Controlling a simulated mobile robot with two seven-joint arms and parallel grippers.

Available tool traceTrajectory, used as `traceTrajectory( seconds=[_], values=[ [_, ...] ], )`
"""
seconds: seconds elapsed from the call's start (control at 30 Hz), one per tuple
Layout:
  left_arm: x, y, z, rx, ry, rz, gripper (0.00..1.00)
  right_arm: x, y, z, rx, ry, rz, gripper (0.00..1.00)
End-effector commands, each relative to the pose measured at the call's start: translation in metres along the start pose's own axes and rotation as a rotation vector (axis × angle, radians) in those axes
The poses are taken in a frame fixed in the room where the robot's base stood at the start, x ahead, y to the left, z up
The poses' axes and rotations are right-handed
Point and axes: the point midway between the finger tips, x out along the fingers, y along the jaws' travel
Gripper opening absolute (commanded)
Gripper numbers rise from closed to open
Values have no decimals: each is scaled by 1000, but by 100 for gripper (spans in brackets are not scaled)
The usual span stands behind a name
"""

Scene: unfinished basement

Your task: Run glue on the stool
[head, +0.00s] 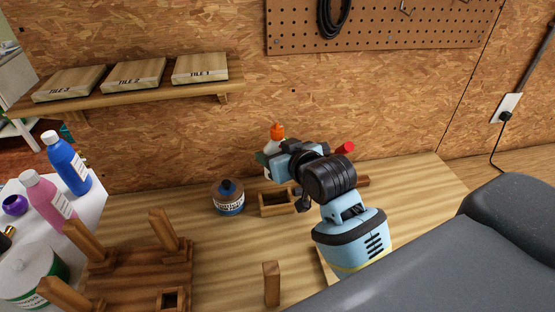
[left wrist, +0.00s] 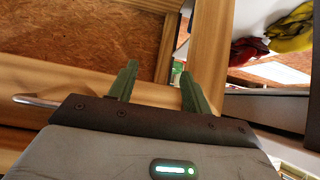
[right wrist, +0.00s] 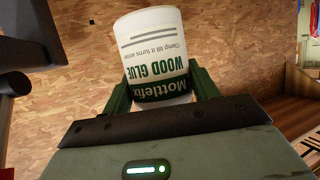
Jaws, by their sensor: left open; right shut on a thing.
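My left gripper (left wrist: 157,85) is open and empty near wooden beams, outside the head view.
A jar (head: 228,198) and a small open wooden box (head: 275,205) stand on the bench (head: 220,250). A red-ended object (head: 345,148) is partly hidden behind my right arm. Bottles (head: 67,162) and a white tub (head: 28,270) stand left. A shelf (head: 150,95) holds tiles.

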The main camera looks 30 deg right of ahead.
Motion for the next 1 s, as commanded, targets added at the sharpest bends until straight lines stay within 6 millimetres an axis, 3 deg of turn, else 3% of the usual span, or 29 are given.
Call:
traceTrajectory(
  seconds=[0.3,0.5,0.77,1.0],
  values=[
    [0,0,0,0,-1,0,49,-10,0,-25,-2,3,0,36],
    [0,0,0,0,-1,0,49,-12,0,-30,-1,1,0,36],
    [0,0,1,0,-1,0,49,-12,0,-29,0,0,0,36],
    [0,0,1,1,-2,0,49,-19,-13,-1,18,-4,29,36]
  ],
)
